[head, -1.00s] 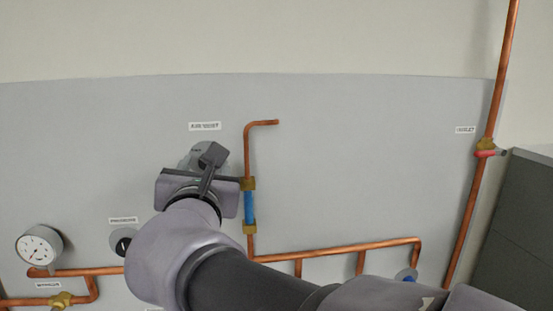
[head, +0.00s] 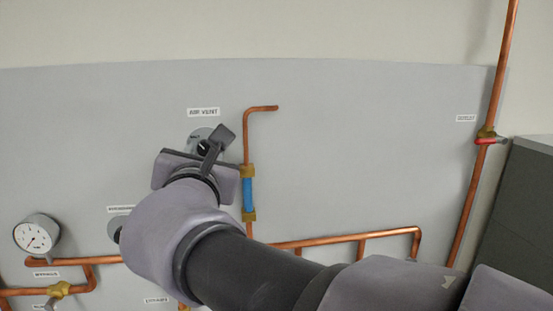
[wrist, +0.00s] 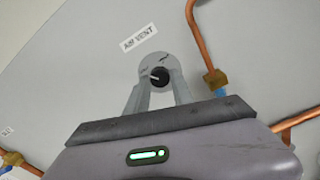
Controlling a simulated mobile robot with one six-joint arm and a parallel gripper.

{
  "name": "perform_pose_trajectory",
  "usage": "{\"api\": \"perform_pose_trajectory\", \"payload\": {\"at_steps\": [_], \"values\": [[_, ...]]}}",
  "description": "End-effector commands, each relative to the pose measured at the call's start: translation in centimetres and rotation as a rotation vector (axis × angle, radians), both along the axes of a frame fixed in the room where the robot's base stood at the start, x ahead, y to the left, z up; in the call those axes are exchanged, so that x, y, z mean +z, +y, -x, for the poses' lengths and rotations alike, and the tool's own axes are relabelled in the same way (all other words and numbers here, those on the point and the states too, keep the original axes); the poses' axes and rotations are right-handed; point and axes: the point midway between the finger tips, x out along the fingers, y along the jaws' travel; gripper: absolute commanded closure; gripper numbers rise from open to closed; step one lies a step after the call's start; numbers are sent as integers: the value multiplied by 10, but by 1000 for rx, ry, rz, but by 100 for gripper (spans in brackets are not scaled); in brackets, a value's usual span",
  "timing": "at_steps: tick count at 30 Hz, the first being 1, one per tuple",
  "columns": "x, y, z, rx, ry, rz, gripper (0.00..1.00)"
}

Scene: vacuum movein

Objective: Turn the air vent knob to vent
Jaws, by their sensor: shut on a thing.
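The air vent knob (wrist: 159,75) is a small black knob with a white pointer line, set on a round grey dial (wrist: 158,68) below the AIR VENT label (wrist: 139,37). In the wrist view the pointer line points to the left side of the dial; the dial's words are too small to read surely. My gripper (wrist: 159,82) has its two grey fingers on either side of the knob and is shut on it. In the head view the knob (head: 203,147) is partly hidden behind my gripper's dark bracket (head: 213,151).
A copper pipe (head: 246,140) with brass fittings and a blue section (head: 249,195) runs close to the right of my gripper. A pressure gauge (head: 37,235) is at lower left. A red-handled valve (head: 489,141) is at far right. The panel above the label is clear.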

Motion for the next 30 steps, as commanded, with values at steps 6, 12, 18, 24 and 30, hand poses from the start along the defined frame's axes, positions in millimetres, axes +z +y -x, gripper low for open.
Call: {"api": "perform_pose_trajectory", "payload": {"at_steps": [6, 12, 18, 24, 30], "values": [[-6, 0, 0, 1, 38, -175, 100], [-6, 0, 0, 0, 84, -360, 100], [-6, 0, 0, 1, 129, -544, 100], [-5, 0, 0, 0, 174, -730, 100], [-5, 0, 0, 0, 218, -914, 100]]}}
